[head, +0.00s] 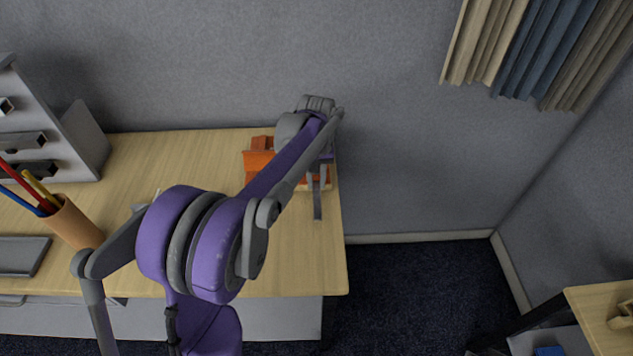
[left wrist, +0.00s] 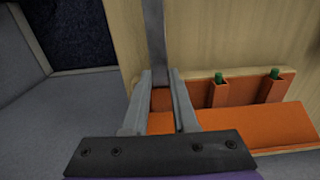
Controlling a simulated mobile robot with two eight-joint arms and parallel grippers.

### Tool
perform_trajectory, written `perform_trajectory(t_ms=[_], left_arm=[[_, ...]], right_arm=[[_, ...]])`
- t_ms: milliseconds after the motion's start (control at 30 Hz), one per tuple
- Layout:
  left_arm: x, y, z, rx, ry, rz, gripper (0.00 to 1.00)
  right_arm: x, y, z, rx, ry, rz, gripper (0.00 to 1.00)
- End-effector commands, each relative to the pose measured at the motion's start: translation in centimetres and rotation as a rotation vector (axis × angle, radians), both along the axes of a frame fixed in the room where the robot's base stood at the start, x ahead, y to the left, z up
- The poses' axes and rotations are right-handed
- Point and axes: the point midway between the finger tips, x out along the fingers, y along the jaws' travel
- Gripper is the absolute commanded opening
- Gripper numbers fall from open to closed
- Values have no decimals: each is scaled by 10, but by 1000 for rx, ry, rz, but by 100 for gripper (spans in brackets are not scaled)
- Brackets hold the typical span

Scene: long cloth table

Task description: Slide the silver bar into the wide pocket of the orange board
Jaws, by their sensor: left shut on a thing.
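The silver bar (head: 317,207) is a thin grey strip at the right end of the table. In the left wrist view the bar (left wrist: 155,38) runs up and away from between the fingers. My left gripper (head: 320,178) is shut on it; its two fingers also show in the left wrist view (left wrist: 159,75). The orange board (head: 258,166) lies under and left of the gripper, partly hidden by my arm. In the left wrist view the board (left wrist: 275,128) reaches beneath the fingers. I cannot tell whether the bar is inside a pocket. My right gripper is out of view.
Two green-tipped pegs (left wrist: 218,78) stand in orange holders along the board's edge. A pen cup (head: 75,225), a dark flat tray (head: 22,256) and a grey rack (head: 75,145) are at the left. The wall is close behind; the table's right edge is near.

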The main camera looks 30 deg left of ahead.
Motion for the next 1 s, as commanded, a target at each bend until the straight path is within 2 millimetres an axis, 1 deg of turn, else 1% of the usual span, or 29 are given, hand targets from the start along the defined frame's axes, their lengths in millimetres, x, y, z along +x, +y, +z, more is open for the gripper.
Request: perform_trajectory(t_ms=[367, 400, 467, 500, 600, 867, 1000], left_arm=[[8, 5, 0, 0, 0, 0, 0], [9, 5, 0, 0, 0, 0, 28], [9, 5, 0, 1, -1, 0, 39], [9, 5, 0, 1, -1, 0, 46], [9, 5, 0, 1, -1, 0, 62], [8, 5, 0, 0, 0, 0, 62], [8, 5, 8, 0, 0, 0, 62]], right_arm=[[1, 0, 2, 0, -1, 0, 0], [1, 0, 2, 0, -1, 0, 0], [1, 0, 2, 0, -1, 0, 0], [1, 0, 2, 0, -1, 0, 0], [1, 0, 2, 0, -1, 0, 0], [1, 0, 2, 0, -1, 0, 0], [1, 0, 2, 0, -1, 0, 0]])
